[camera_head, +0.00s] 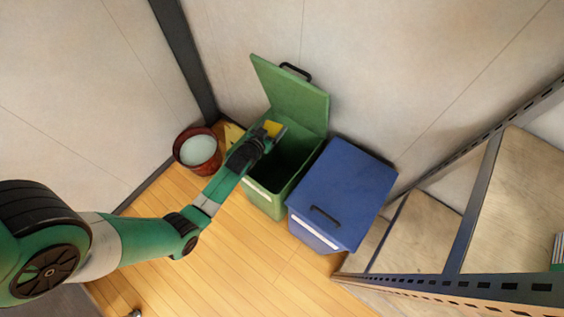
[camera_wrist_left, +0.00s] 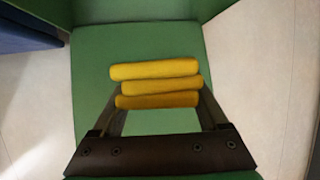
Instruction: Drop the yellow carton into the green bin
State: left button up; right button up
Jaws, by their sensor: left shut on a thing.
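The yellow carton (camera_head: 273,128) is held between the fingers of my left gripper (camera_head: 268,138), above the green bin's opening near its back left. In the left wrist view the carton (camera_wrist_left: 155,86) shows as stacked yellow ridges between the two dark fingers. The green bin (camera_head: 264,203) stands on the floor with its lid (camera_head: 292,95) raised and leaning back toward the wall. My gripper and wrist cover part of the opening. The bin's dark inside shows to the right of the gripper. Green surface fills the middle of the wrist view behind the carton. My right gripper is not in view.
A blue bin (camera_head: 342,190) with a shut lid stands right beside the green bin. A red bucket (camera_head: 197,151) with a pale inside stands to the left. A yellow object (camera_head: 233,132) shows partly behind my wrist. Metal shelving (camera_head: 470,205) stands at the right.

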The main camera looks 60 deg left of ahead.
pick_arm(q)
notch_tip(320, 180, down, 4)
jog(key=shift+r+b, duration=0.25)
jog(key=shift+b, duration=0.9)
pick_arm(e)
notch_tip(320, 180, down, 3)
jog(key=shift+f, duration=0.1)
pick_arm(q)
jog(key=shift+r, duration=0.1)
jog(key=o, duration=1.2)
jog(key=shift+s+d+r+p, duration=0.2)
jog(key=shift+s+r+p, duration=0.05)
jog(key=shift+p, duration=0.2)
jog(key=p+v, duration=0.4)
jog(key=v, duration=0.6)
jog(key=shift+s+d+r+p, duration=0.1)
jog(key=shift+s+d+p, duration=0.1)
jog(key=shift+s+p, duration=0.1)
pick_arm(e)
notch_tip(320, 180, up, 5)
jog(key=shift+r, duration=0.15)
